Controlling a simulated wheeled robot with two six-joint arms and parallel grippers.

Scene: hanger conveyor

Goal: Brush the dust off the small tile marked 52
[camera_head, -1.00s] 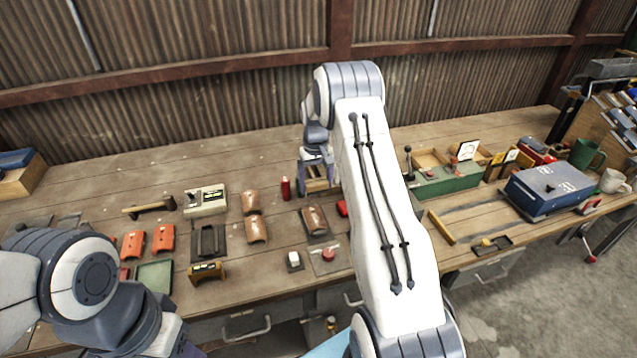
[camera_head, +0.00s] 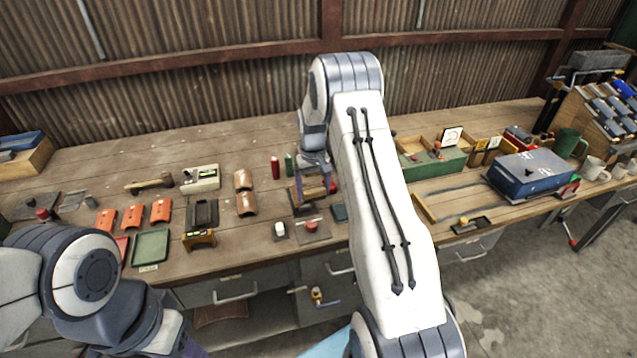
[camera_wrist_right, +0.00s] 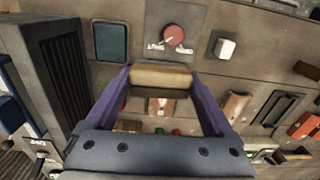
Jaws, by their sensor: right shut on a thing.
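My right gripper (camera_head: 312,180) is shut on a tan wooden block, likely the brush, low over the bench. In the right wrist view the block (camera_wrist_right: 160,76) lies across between the purple fingers, with a dark strip along its lower side. Just beyond it a brown and whitish piece (camera_wrist_right: 160,106), perhaps a tile, is partly hidden. Orange tiles (camera_head: 132,215) lie farther left. I cannot read the number 52 on any tile. My left gripper is out of view.
A red knob (camera_head: 311,225) on a grey plate and a white block (camera_head: 280,229) stand near the front edge. A dark flat pad (camera_head: 340,212) lies beside the right arm. A red can (camera_head: 275,168) stands behind. A green box (camera_head: 432,162) is to the right.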

